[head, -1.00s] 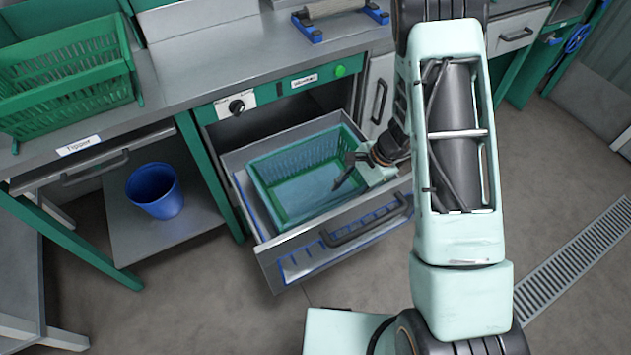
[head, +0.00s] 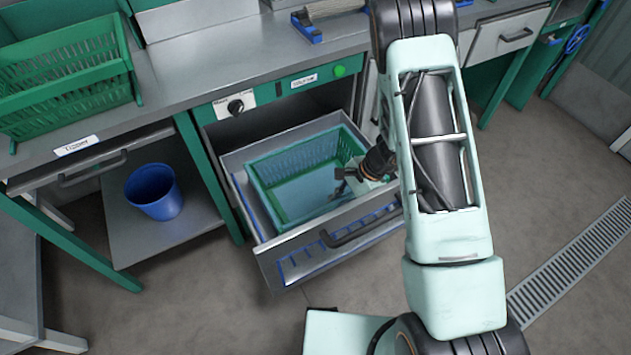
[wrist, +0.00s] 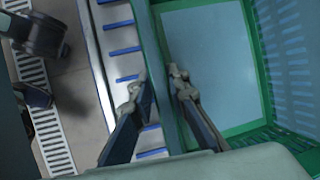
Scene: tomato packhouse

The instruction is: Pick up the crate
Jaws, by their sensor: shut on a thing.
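A green slatted crate (head: 298,158) sits in the pulled-out drawer (head: 290,254) under the bench. It looks empty, with a flat pale floor. My gripper (head: 346,180) is at the crate's right-front side. In the wrist view my gripper (wrist: 157,88) is shut on the rim wall of the crate (wrist: 160,70), one finger inside and one outside. The crate still appears level in the drawer. In the head view my arm hides part of the crate's right end and the drawer's right side.
Another green crate (head: 68,85) stands on the bench at the left, behind a "Tipper" label (head: 75,146). A blue bucket (head: 153,191) is on the lower shelf. The drawer's handle (head: 360,228) sticks out in front.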

